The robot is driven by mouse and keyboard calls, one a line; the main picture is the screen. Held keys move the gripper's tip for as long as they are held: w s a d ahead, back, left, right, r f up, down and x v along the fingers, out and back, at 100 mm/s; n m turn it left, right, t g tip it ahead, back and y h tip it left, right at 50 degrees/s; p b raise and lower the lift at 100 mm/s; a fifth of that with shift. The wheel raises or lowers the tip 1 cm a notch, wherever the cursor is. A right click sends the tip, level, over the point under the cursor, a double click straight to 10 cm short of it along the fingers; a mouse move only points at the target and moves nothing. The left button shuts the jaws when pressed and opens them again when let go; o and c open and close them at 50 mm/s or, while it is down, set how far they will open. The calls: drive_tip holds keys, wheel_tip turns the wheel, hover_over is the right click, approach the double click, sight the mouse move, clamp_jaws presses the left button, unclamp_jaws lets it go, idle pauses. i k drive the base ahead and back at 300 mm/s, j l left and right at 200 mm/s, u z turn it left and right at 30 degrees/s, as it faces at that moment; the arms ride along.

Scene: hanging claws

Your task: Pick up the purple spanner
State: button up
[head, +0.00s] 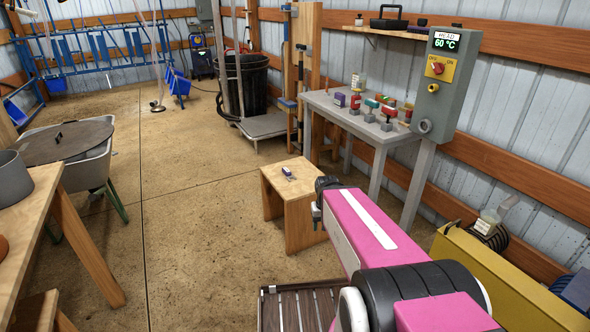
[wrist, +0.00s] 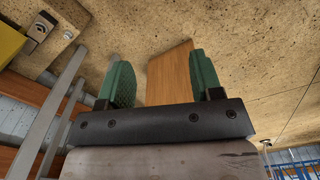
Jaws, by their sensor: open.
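I cannot make out a spanner for certain in either view. A small dark, purplish object with a pale part (head: 288,173) lies on top of the small wooden stool (head: 307,210), too small to identify. A small purple item (head: 340,99) stands at the left of the grey side table (head: 347,118), among several coloured items. My gripper (wrist: 160,62) is open and empty, its two green fingers well apart. A wooden surface, apparently the stool (wrist: 172,75), shows beyond and between the fingers. In the head view my arm hides most of my gripper, beside the stool.
A grey control box (head: 437,85) stands by the side table's right end. A yellow bench (head: 510,275) is at right. A wheelbarrow (head: 100,168) and wooden table (head: 45,205) are at left. A black bin (head: 252,82) stands behind. The concrete floor left of the stool is open.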

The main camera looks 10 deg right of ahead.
sight(285, 171)
drive_tip(key=z, duration=1.3)
drive_tip(key=k+j+z, duration=0.15)
drive_tip(key=k+z, duration=0.15)
drive_tip(key=z, duration=0.2)
drive_tip(key=k+z, duration=0.25)
drive_tip(key=z, duration=0.2)
drive_tip(key=u, duration=2.15)
drive_tip(key=i+l+u, duration=0.1)
drive_tip(key=i, duration=0.4)
drive_tip(key=i+l, duration=0.3)
drive_tip(key=i, duration=0.2)
drive_tip(key=i+l+u, duration=0.15)
drive_tip(key=i, duration=0.35)
